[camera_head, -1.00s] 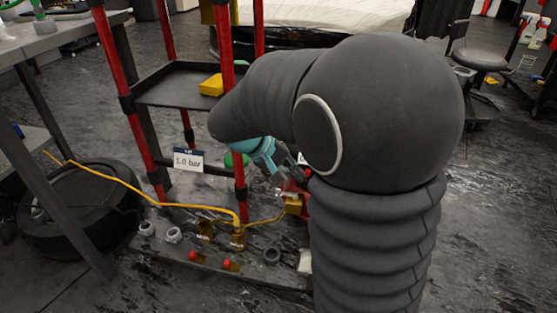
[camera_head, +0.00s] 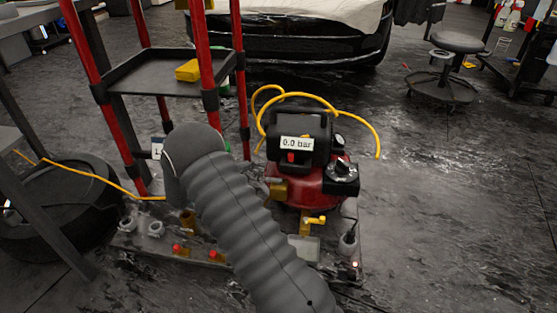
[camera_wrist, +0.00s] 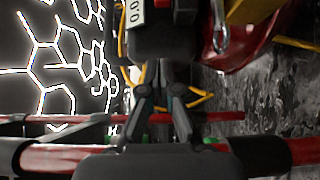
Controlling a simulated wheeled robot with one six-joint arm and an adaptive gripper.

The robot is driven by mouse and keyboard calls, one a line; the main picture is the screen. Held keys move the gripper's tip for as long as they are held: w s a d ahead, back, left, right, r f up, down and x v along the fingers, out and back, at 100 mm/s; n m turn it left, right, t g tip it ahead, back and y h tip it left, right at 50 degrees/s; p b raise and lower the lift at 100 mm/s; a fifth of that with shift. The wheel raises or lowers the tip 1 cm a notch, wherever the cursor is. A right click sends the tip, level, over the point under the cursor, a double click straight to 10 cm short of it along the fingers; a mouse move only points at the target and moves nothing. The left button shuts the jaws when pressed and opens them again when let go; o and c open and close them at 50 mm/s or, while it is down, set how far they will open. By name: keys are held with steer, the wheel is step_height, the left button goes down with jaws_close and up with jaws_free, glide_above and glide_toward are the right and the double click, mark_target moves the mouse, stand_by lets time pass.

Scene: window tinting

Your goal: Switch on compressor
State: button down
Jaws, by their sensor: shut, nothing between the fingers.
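A small red part (camera_head: 291,157) sits just under the label. In the wrist view the compressor's red tank (camera_wrist: 240,45) and part of the label (camera_wrist: 135,12) show at the top. My gripper (camera_wrist: 165,70) is shut and empty, its fingertips pointing toward the black housing; contact cannot be told. In the head view my arm hides the gripper.
A red-post cart (camera_head: 150,82) holds a yellow item (camera_head: 188,70). A yellow hose (camera_head: 350,115) loops behind the compressor. A tyre (camera_head: 60,210) lies left, and a stool (camera_head: 445,70) stands back right. The floor right of the compressor is clear.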

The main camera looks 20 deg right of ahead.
mark_target(291, 157)
steer(key=shift+w+f, duration=0.1)
stand_by(0.3)
steer(key=d, duration=0.3)
steer(key=w+d, duration=0.1)
steer(key=d, duration=0.5)
steer(key=shift+w, duration=0.3)
steer(key=d, duration=0.1)
steer(key=s+d, duration=0.1)
steer(key=d, duration=0.1)
steer(key=shift+s, duration=0.15)
steer(key=shift+s+d, duration=0.35)
steer(key=shift+d, duration=0.2)
steer(key=shift+s, duration=0.1)
